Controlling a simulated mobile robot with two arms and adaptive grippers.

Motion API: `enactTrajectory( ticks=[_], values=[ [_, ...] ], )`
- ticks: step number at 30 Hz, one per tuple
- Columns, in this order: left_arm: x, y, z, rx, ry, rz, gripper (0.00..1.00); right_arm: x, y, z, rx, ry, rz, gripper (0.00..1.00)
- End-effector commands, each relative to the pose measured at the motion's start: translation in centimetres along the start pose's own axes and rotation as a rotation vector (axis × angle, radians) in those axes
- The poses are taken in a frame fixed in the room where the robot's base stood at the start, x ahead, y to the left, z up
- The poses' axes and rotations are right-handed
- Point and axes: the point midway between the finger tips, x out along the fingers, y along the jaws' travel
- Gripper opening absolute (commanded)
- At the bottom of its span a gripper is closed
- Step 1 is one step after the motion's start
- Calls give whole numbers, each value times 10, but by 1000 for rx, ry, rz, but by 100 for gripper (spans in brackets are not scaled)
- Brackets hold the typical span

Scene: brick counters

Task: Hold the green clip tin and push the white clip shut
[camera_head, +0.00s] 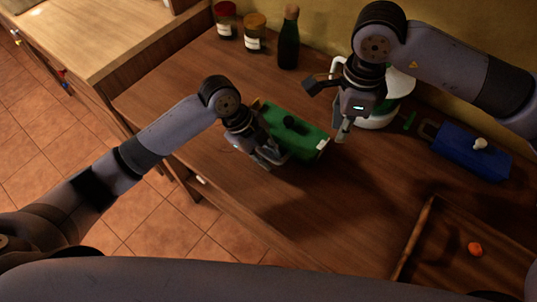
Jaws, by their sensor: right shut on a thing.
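The green clip tin (308,136) lies on the wooden counter with a dark knob-like part on top. A small white piece (321,145) shows at its right end; I cannot tell whether it is the white clip or how it stands. My left gripper (267,155) is at the tin's left end and near side, touching or very close. Its finger opening is unclear.
A white rounded vessel (399,84) stands behind my right gripper. A blue box (468,157) lies to the right. Two jars (255,39) and a dark bottle (289,48) stand along the wall. A tray (414,240) with an orange item (475,249) is at lower right.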

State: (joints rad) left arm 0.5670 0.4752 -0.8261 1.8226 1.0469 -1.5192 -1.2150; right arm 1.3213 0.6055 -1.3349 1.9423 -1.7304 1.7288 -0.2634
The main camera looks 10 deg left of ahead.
Motion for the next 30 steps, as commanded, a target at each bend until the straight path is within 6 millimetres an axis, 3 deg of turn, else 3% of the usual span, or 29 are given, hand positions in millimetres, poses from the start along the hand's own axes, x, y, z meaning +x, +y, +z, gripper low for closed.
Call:
enactTrajectory(
  ticks=[5, 16, 20, 30],
  values=[
    [0, 0, 0, 0, 1, 0, 33, 0, 0, 0, 0, 0, 0, 0],
    [-6, -1, 0, 1, 1, -2, 33, 0, 0, 0, 0, 0, 0, 0],
    [-26, -1, 0, 2, 0, -3, 33, 0, 0, 0, 0, 0, 0, 0],
    [-96, -1, 0, 2, -2, -3, 33, 0, 0, 0, 0, 0, 0, 0]
  ],
)
